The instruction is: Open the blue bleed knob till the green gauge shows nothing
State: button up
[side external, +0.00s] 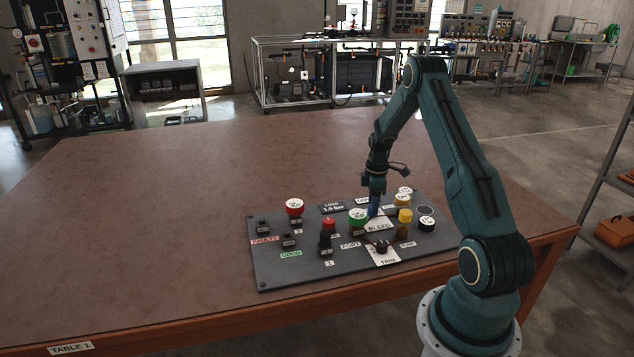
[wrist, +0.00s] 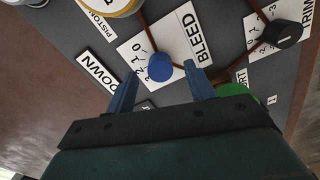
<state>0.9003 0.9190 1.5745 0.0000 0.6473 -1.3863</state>
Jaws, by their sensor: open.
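The blue bleed knob (wrist: 160,67) stands on a white plate marked BLEED, with a printed number scale beside it, in the wrist view. My gripper (side external: 374,211) is low over the panel and open. In the wrist view its two blue fingers lie one on each side of the knob, with gaps showing; I cannot tell their height against it. In the side view the knob is hidden at the fingers. The green gauge (side external: 358,216) is just left of my gripper; its reading is too small to tell. In the wrist view a green part (wrist: 232,90) shows behind the right finger.
The grey panel (side external: 285,262) lies on the brown table. A black TRIM knob (wrist: 284,34), a red gauge (side external: 294,206), a black gauge (side external: 427,223) and yellow parts (side external: 404,215) stand around the knob. The table left of the panel is clear.

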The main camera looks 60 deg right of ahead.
jog(key=shift+r, duration=2.35)
jog(key=shift+r, duration=0.15)
notch_tip(320, 180, up, 14)
jog(key=shift+f, duration=0.2)
